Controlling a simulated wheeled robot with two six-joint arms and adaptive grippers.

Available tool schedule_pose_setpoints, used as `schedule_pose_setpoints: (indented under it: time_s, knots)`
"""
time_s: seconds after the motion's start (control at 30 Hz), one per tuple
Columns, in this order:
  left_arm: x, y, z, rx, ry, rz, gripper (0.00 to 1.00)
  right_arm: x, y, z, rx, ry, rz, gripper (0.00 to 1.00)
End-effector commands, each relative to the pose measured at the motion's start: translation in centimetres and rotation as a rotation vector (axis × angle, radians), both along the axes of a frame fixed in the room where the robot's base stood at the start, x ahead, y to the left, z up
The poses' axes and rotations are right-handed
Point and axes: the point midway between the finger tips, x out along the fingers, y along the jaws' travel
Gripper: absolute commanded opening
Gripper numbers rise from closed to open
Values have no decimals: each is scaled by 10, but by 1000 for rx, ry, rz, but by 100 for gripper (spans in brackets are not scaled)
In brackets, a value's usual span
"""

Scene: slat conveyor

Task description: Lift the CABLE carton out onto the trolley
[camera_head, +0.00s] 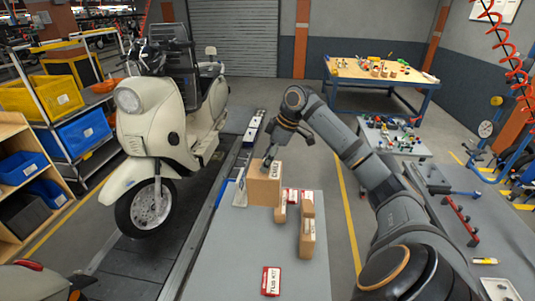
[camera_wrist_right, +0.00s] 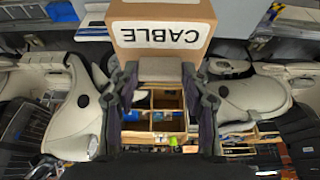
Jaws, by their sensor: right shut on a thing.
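The CABLE carton (camera_head: 264,190) is a brown box with a white label, at the far left part of a grey flat top (camera_head: 240,255) in the head view. I cannot tell whether its base touches that top. My right gripper (camera_head: 268,163) is at the carton's upper edge, shut on it. In the right wrist view the carton (camera_wrist_right: 120,12) fills the upper middle with its label upside down, and the gripper's fingers (camera_wrist_right: 160,85) stand either side of a pale part of it. My left gripper is not in view. I cannot tell which surface is the trolley.
Smaller cartons (camera_head: 307,240) stand right of the CABLE carton. A red and white box (camera_head: 271,281) lies nearer on the grey top, with bare room around it. A workbench (camera_head: 380,75) is behind.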

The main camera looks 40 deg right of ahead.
Motion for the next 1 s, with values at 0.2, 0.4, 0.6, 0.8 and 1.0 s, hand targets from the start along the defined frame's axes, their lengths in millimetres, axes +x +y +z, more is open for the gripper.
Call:
schedule_pose_setpoints:
  time_s: [0.2, 0.4, 0.6, 0.8, 1.0]
  knots:
    - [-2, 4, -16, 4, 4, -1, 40, 0, 0, -26, -2, 1, -1, 0]
    - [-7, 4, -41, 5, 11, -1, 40, 0, 0, -52, -1, 0, -1, 0]
    - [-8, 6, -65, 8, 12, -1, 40, 0, 0, -75, 0, 0, -2, 0]
    - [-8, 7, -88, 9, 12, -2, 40, 0, 0, -98, 0, 0, -2, 0]
    - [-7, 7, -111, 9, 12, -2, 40, 0, 0, -121, -1, -1, -3, 0]
